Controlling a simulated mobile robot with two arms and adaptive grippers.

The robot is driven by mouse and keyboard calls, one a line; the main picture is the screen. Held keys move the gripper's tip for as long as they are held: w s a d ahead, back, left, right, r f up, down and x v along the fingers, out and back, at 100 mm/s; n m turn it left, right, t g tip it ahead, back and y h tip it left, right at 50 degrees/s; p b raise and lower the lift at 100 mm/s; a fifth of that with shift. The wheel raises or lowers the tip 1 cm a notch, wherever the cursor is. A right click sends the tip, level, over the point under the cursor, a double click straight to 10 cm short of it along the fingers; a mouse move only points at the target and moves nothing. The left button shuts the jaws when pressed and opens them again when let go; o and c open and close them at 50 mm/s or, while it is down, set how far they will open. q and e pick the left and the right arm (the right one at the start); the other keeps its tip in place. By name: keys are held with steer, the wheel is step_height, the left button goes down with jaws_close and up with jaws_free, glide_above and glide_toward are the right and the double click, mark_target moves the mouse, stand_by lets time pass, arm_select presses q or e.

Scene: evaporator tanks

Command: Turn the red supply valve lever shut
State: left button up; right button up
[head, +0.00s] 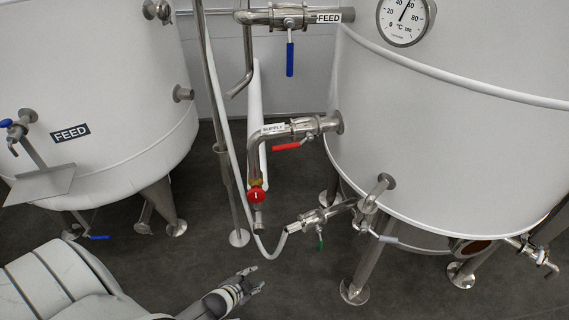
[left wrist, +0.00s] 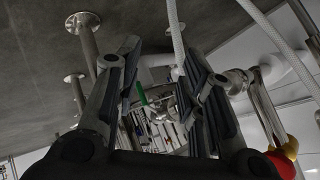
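The red supply valve lever (head: 287,146) shows in the head view below a short steel pipe with a SUPPLY label (head: 274,128), at the left side of the right tank. It lies roughly along the pipe. My left gripper (head: 258,279) is low in the head view, below and left of the lever and apart from it. Its fingers are spread and empty. The left wrist view shows the two open fingers (left wrist: 160,52) with nothing held between them. I cannot make out the red lever in that view. My right gripper is not in view.
A round red knob (head: 256,195) hangs below the supply pipe. A green lever (head: 320,241) sits on a lower valve with a hose; it also shows beyond my fingers (left wrist: 142,95). A blue lever (head: 290,59) hangs above. Tank legs (head: 367,262) stand on the dark floor.

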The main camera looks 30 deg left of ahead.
arm_select(q)
steer(key=w+a+r+m+t+b, duration=0.25)
steer(key=w+r+b, duration=0.2)
steer(key=w, duration=0.45)
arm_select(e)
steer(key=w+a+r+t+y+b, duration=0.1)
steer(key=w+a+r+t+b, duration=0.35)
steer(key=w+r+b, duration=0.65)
arm_select(q)
steer(key=m+t+h+b, duration=0.1)
steer(key=m+h+b, duration=0.95)
steer(key=m, duration=2.45)
glide_toward(298, 145)
steer(key=w+p, duration=0.1)
steer(key=w+d+f+h+p, duration=0.1)
steer(key=w, duration=0.1)
steer(key=w+d+h+p, duration=0.1)
steer(key=shift+w+d+f+n, duration=0.15)
steer(key=shift+w+f+n, duration=0.1)
steer(key=shift+w+f, duration=0.1)
steer(key=shift+w+d+f, duration=0.1)
steer(key=shift+w+d, duration=0.25)
steer(key=shift+w, duration=0.05)
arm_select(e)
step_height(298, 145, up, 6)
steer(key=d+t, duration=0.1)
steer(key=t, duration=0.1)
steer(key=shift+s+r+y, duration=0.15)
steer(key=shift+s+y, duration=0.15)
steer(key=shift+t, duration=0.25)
